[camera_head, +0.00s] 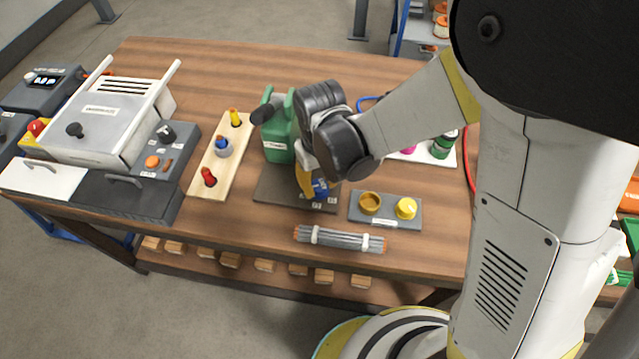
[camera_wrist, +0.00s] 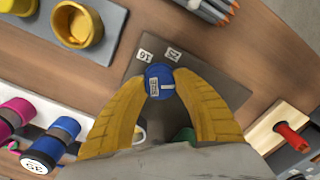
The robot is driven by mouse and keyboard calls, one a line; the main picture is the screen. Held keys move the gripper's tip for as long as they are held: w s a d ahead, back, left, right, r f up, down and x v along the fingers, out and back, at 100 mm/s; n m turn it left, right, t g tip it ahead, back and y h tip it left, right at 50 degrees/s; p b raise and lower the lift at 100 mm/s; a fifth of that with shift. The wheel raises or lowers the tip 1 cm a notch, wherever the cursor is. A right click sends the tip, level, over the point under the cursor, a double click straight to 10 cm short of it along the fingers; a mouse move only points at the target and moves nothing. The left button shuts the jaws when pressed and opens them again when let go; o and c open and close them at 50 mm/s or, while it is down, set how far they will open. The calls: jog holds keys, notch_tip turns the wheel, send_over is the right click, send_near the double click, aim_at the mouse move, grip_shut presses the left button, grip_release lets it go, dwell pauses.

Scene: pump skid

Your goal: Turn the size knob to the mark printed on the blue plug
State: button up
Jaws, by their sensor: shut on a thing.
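My gripper (camera_head: 312,192) points down over a dark plate (camera_head: 270,187) on the bench. In the wrist view my yellow fingers (camera_wrist: 162,88) are closed on both sides of a round blue knob (camera_wrist: 160,76). The knob's top has a small white label, too small to read, and a short white line. Printed marks 16 and 25 lie on the plate just beyond it; other marks may be hidden. A blue plug (camera_head: 222,146) with a grey collar stands on a wooden board between red and yellow plugs. No printed mark on it is readable.
A green canister (camera_head: 278,130) stands close behind my gripper. A bundle of grey rods (camera_head: 340,238) lies in front. A white tray (camera_wrist: 78,152) holds blue and magenta cylinders. A machine (camera_head: 100,125) stands left.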

aim_at(320, 185)
dwell(0.3)
jog(key=o, duration=1.2)
notch_tip(320, 185, up, 12)
